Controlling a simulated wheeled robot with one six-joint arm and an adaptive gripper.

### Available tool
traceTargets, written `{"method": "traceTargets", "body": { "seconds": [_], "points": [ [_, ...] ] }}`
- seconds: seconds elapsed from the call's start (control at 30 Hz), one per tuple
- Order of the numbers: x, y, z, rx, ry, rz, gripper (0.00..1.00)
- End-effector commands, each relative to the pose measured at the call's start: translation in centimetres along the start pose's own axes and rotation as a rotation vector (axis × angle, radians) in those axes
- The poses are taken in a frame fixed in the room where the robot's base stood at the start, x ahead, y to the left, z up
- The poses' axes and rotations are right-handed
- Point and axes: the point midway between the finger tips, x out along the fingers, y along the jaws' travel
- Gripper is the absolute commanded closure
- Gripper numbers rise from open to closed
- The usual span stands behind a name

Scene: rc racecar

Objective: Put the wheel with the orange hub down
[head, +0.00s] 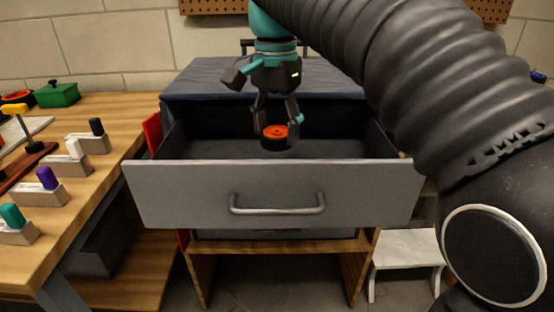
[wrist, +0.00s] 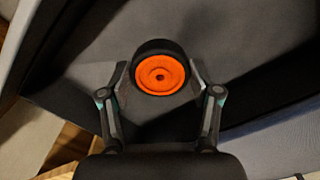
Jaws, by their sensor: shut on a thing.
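The wheel (head: 275,132) has an orange hub and a black tyre. My gripper (head: 277,130) is shut on it, with one finger on each side, inside the outline of the open grey drawer (head: 275,194). In the wrist view the wheel (wrist: 160,74) sits between the two fingertips of my gripper (wrist: 160,84), hub facing the camera. The dark drawer floor shows behind it. I cannot tell whether the wheel touches the floor of the drawer.
The drawer's front wall has a handle (head: 278,208). A wooden bench (head: 75,215) on the left holds several blocks with coloured pegs and a green box (head: 57,94). A white stool (head: 407,250) stands at the right. The drawer looks otherwise empty.

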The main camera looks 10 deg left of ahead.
Motion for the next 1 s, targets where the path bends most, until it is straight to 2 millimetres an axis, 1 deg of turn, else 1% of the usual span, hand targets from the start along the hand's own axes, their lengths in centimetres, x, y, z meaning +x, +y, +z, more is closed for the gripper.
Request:
{"method": "traceTargets", "body": {
  "seconds": [0.03,0.27,0.5,0.57,0.8,1.0],
  "points": [
    [0.9,0.0,0.0,0.000,0.000,0.000,0.79],
    [2.4,0.0,0.1,-0.002,0.001,-0.001,0.79],
    [5.4,0.0,0.1,-0.002,0.000,0.000,0.79],
    [5.6,0.0,0.1,-0.002,0.001,-0.001,0.79],
    [5.6,0.0,0.1,-0.002,0.001,-0.001,0.79],
    [6.1,0.0,0.1,-0.001,0.000,-0.001,0.79]
  ]
}}
